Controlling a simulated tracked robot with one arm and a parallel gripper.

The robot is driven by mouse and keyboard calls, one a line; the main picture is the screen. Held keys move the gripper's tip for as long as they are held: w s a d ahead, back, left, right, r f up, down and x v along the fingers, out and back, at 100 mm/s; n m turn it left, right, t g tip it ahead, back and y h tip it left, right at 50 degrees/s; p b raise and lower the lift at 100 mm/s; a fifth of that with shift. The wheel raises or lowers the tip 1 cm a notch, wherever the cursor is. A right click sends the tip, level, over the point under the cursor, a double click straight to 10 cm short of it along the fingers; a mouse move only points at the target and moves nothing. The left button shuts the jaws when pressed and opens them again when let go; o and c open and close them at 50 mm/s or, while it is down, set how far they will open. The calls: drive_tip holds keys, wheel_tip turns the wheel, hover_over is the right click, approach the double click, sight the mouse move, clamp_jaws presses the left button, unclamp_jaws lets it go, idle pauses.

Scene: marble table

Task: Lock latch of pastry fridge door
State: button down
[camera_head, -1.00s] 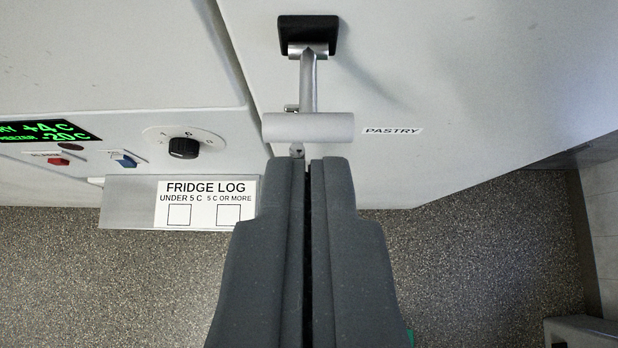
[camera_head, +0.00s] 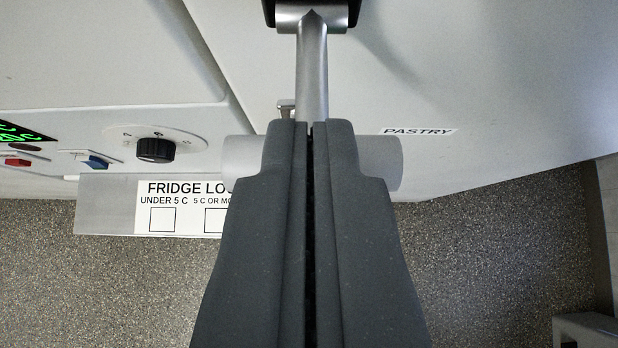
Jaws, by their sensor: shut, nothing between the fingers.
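The pastry fridge door (camera_head: 510,80) is a pale grey panel with a "PASTRY" label (camera_head: 418,131). Its latch handle (camera_head: 312,70) is a silver T shape. The shaft runs down from a dark mount (camera_head: 348,14) at the top edge. The crossbar (camera_head: 382,163) lies partly behind my gripper, with its ends showing on both sides. A small metal piece (camera_head: 286,108) shows left of the shaft; its lower part is hidden. My gripper (camera_head: 311,126) is shut and empty, its tips over the lower shaft. I cannot tell whether it touches the handle.
Left of the door are a control panel with a black knob (camera_head: 155,150), a blue switch (camera_head: 96,162) and a red switch (camera_head: 18,162). A fridge log plate (camera_head: 108,210) sits below, partly behind my gripper. Speckled floor (camera_head: 500,260) is open below. A grey object (camera_head: 585,332) stands at lower right.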

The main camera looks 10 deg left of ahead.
drive_tip(key=shift+f, duration=0.35)
